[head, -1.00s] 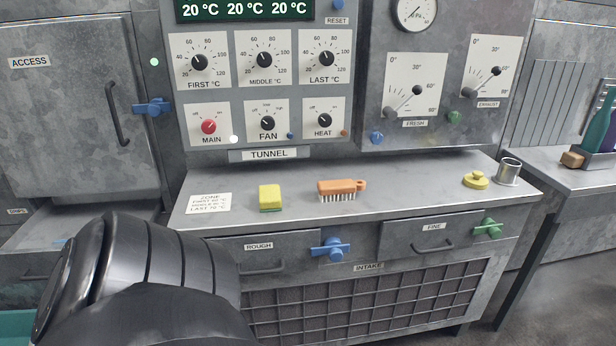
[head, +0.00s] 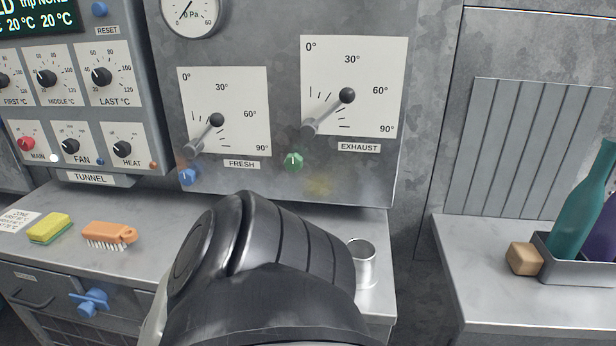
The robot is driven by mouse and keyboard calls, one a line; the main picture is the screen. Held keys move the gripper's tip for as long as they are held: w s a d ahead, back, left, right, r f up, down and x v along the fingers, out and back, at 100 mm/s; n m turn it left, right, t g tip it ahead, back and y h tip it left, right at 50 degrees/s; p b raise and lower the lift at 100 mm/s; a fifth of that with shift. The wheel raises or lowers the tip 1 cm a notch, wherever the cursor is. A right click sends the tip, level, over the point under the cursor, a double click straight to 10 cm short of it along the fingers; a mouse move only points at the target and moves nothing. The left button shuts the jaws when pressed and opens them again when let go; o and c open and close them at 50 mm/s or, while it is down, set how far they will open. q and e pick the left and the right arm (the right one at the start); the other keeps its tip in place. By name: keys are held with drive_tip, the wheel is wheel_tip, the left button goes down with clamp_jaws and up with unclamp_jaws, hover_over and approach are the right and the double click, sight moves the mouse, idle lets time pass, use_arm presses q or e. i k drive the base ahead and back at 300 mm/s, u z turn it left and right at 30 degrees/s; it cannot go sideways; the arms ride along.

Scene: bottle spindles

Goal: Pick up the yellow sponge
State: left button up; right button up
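The yellow sponge (head: 50,228), with a green underside, lies on the grey metal counter (head: 190,222) at the left of the head view, just right of a white printed card (head: 14,226). A black rounded arm link of mine fills the lower middle of the view, well to the right of the sponge. Neither of my grippers shows in the view. The sponge is free, with nothing touching it from above.
An orange brush (head: 110,235) lies right of the sponge. A metal cup (head: 361,262) stands at the counter's right end. A control panel (head: 78,155) rises behind. On a separate right counter are a wooden block (head: 524,259) and a tray (head: 560,268) with bottles.

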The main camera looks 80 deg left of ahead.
sight(45, 231)
drive_tip(key=i, duration=0.3)
drive_tip(key=u, duration=4.75)
drive_tip(key=i, duration=0.95)
